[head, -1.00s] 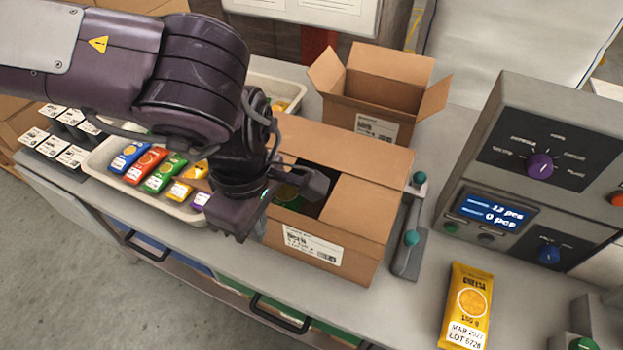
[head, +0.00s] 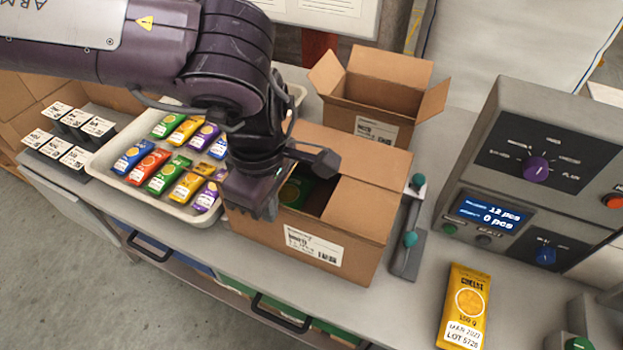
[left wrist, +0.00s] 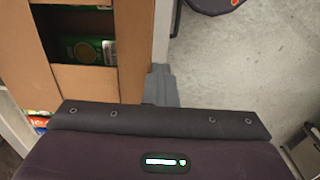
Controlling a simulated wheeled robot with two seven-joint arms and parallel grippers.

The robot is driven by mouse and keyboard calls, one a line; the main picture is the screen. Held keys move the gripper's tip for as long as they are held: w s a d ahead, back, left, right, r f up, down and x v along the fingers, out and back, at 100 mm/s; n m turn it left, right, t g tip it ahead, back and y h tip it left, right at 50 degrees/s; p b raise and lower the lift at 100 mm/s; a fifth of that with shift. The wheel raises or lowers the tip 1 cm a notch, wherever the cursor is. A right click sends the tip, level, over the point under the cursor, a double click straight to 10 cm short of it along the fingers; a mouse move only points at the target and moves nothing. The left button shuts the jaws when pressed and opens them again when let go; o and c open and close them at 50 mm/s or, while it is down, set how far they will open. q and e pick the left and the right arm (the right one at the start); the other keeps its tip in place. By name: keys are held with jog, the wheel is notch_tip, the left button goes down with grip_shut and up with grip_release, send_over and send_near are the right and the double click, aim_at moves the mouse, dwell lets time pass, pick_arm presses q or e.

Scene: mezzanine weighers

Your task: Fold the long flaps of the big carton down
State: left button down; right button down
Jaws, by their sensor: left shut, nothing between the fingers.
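The big carton (head: 375,250) stands on the bench in the middle of the head view, with a white label on its near side. Its right short flap (head: 365,208) lies folded inward. The long flap on the far side (head: 355,147) shows as a broad brown panel, not over the opening. A green packet (head: 294,190) is inside; the left wrist view also shows it (left wrist: 85,50). I cannot make out the near long flap. My left gripper (head: 258,203) is shut and empty, over the carton's near left corner, hiding it; its fingertips also show in the left wrist view (left wrist: 161,84).
A smaller open carton (head: 385,98) stands behind. A white tray (head: 105,172) of coloured packets is at left, beside several dark label-topped blocks (head: 75,122). To the right are a slim stand with teal knobs (head: 408,238), a weigher (head: 520,175) and a yellow packet (head: 466,305).

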pick_arm(q)
jog(key=shift+w+d+r, duration=0.2)
jog(key=shift+w+d, duration=0.05)
jog(key=shift+w, duration=0.45)
jog(key=shift+w+d+f, duration=0.1)
jog(key=shift+w, duration=0.2)
jog(key=shift+s, duration=0.1)
jog(key=shift+p, duration=0.3)
jog(key=shift+w+d, duration=0.15)
jog(key=shift+w, duration=0.25)
jog(key=w+d+p, duration=0.3)
jog(key=w, duration=0.6)
jog(key=shift+w+d+f, duration=0.15)
jog(key=shift+w+f, duration=0.1)
jog(key=shift+f, duration=0.1)
